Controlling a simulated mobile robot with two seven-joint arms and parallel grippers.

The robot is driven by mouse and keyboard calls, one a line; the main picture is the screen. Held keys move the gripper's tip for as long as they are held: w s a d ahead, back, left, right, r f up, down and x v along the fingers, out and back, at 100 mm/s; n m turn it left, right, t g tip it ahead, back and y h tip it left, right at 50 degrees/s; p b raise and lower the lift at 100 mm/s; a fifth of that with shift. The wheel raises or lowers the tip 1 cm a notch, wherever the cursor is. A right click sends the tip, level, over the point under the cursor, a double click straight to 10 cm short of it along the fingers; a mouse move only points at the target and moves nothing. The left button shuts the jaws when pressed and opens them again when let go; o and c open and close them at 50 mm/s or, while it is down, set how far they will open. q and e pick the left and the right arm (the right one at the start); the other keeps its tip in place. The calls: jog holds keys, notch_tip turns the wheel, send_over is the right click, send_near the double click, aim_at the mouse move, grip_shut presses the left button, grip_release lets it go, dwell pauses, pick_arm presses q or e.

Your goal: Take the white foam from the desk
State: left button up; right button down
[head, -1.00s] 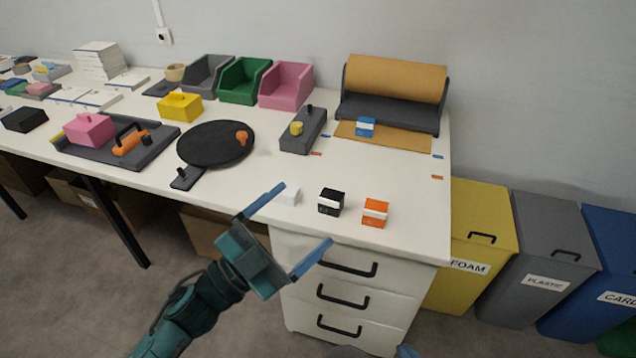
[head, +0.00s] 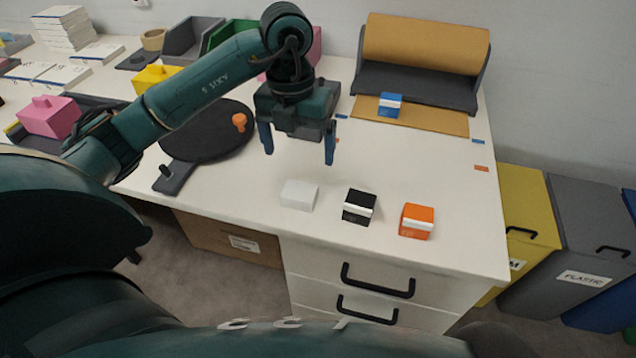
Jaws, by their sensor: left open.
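The white foam (head: 299,195) is a small white block lying on the white desk (head: 262,225) near its front edge, left of a black box. My left gripper (head: 299,155) is open with its two blue fingers pointing down. It is above the desk, over and a little behind the foam in the picture, apart from it and empty. My right gripper does not show.
A black box (head: 359,206) and an orange box (head: 416,220) stand right of the foam. A blue box (head: 390,105) sits by the brown paper roll (head: 420,45). A round black plate (head: 205,130) lies left. Yellow (head: 525,215) and grey bins (head: 590,235) stand right of the desk.

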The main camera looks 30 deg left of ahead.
aim_at(299, 190)
pick_arm(q)
jog(key=shift+y, duration=0.3)
jog(key=f, duration=1.2)
jog(key=shift+w+a+f, duration=0.2)
jog(key=shift+a+f, duration=0.15)
jog(key=shift+f, duration=0.05)
jog(key=shift+c, duration=0.2)
jog(key=c, duration=1)
jog(key=shift+r, duration=0.1)
